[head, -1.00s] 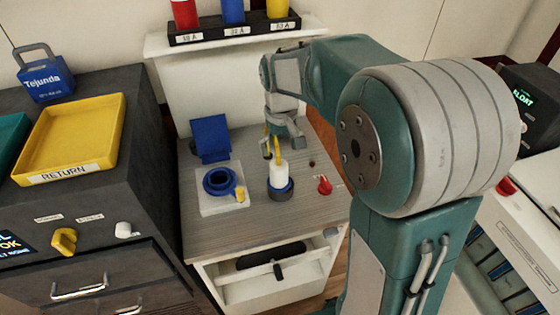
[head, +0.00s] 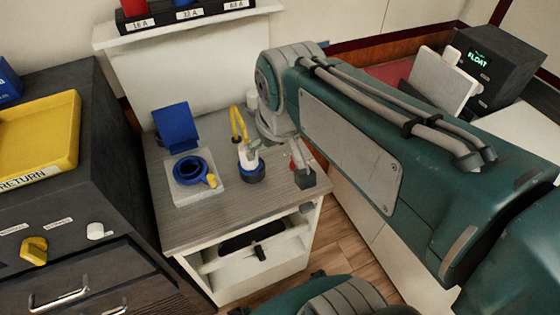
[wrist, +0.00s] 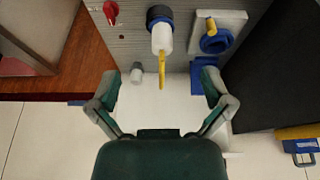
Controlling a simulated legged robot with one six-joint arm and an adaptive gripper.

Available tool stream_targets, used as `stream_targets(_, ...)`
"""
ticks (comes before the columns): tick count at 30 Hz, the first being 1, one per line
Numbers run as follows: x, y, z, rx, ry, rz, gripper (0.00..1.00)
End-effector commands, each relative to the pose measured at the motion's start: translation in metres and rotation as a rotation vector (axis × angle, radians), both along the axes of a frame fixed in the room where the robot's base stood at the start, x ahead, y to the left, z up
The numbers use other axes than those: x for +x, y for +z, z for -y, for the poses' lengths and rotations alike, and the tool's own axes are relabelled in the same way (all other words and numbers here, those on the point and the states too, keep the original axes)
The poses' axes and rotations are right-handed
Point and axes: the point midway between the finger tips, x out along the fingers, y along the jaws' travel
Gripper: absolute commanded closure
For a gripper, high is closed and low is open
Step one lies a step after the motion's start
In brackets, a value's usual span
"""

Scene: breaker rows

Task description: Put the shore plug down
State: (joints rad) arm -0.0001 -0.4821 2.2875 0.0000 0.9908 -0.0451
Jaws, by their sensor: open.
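The shore plug is a white body with a yellow part rising from it. In the head view the gripper is partly hidden by my wrist, and one finger shows right of the plug.
A blue round socket (head: 190,170) with a raised blue lid (head: 172,126) sits left of the plug. A red knob (wrist: 110,10) is on its other side. A small grey cylinder (wrist: 137,74) stands behind. A yellow tray (head: 40,150) lies on the dark cabinet at left.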

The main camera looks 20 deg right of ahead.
Motion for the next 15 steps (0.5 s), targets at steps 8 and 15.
stream_targets(8,-0.053,-0.014,0.000,0.016,-0.037,0.133,0.00)
stream_targets(15,-0.058,-0.017,0.000,0.019,-0.042,0.147,0.00)
